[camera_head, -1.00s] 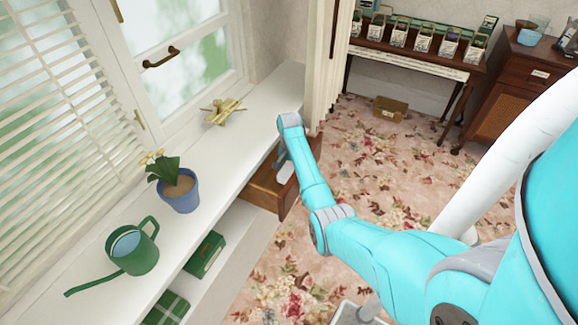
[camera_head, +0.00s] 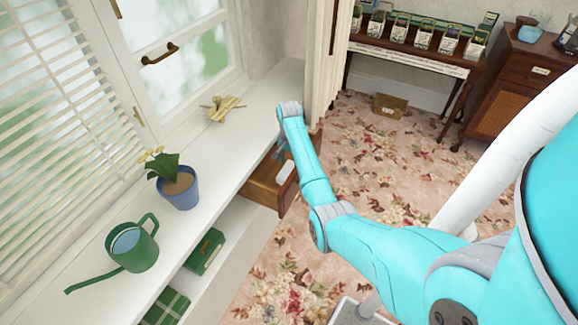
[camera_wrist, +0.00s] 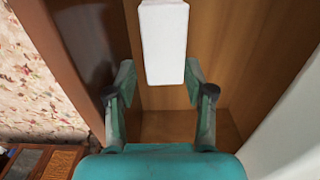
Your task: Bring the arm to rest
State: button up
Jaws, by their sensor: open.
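My teal arm reaches across the head view to an open wooden drawer (camera_head: 263,190) below the white sill. My gripper (camera_wrist: 159,78) is open, its two fingers spread over the drawer in the wrist view. A white block-like object (camera_wrist: 164,45) lies in the drawer and appears between and beyond the fingertips. It also shows in the head view (camera_head: 288,178), just below the gripper. The fingers do not visibly grip it; the exact gap is hard to judge. Part of the drawer is hidden by my arm.
The sill (camera_head: 246,128) holds a green watering can (camera_head: 137,250), a potted plant (camera_head: 180,190) and a small yellow-green object (camera_head: 222,108). A green box (camera_head: 205,252) is on the shelf below. A curtain (camera_head: 325,60) hangs close by. Floral carpet (camera_head: 385,165) lies open beyond.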

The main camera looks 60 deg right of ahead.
jog(key=shift+o, duration=0.5)
notch_tip(320, 180, up, 9)
jog(key=shift+f, duration=0.2)
jog(key=shift+d, duration=0.1)
